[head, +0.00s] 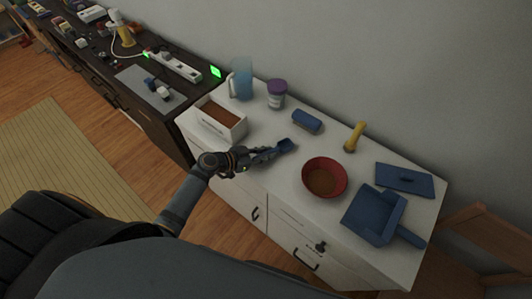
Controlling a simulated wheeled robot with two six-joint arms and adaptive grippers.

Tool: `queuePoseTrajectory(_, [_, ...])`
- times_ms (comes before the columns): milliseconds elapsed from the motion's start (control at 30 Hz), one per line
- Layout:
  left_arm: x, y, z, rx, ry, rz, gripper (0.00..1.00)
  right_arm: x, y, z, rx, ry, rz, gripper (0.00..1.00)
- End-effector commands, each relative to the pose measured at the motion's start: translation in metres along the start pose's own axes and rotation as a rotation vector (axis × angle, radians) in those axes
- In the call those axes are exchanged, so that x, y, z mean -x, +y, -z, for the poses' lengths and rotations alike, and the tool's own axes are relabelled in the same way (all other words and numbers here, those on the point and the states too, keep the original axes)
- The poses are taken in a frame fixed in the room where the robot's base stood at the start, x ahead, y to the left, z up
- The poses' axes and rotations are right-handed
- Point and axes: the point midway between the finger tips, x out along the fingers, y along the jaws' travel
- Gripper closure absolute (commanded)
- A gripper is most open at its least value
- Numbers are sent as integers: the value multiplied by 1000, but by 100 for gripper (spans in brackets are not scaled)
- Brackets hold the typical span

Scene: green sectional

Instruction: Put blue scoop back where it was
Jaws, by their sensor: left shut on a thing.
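The blue scoop (287,145) is over the white cabinet top (284,187), left of the red bowl. My left gripper (264,156) is shut on the scoop's near end. The scoop's bowl end points right, toward the back. I cannot tell whether the scoop touches the surface. The red bowl (310,183) also has brown contents. My right gripper is not in view.
A blue pitcher (242,80), a purple-lidded jar (277,96), a blue block-like item (306,121) and a yellow-handled tool (354,137) stand behind. A blue dustpan (371,213) and a blue flat piece (404,180) lie at the right. A dark cluttered bench (128,75) adjoins at left.

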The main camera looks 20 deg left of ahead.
Motion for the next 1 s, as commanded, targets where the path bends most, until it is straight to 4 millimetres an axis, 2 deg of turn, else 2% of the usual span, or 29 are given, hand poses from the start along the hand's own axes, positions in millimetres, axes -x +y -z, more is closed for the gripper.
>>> queuePoseTrajectory(200, [-2, 0, -4, 1, 0, 0, 100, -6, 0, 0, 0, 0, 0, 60])
queuePoseTrajectory(233, [-1, 0, -4, 1, 0, 0, 81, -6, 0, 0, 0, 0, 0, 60])
queuePoseTrajectory(400, [-1, 0, -3, 1, 0, 0, 59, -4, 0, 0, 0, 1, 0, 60])
queuePoseTrajectory(667, [-1, 0, -2, 1, -1, 0, 59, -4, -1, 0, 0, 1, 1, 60])
queuePoseTrajectory(767, [2, 0, 4, 1, -1, 0, 59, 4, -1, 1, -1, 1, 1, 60])
queuePoseTrajectory(867, [17, -1, -5, -4, -5, 1, 59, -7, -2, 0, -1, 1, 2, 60])
queuePoseTrajectory(1000, [53, 1, -6, -8, -10, -5, 59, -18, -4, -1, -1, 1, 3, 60])
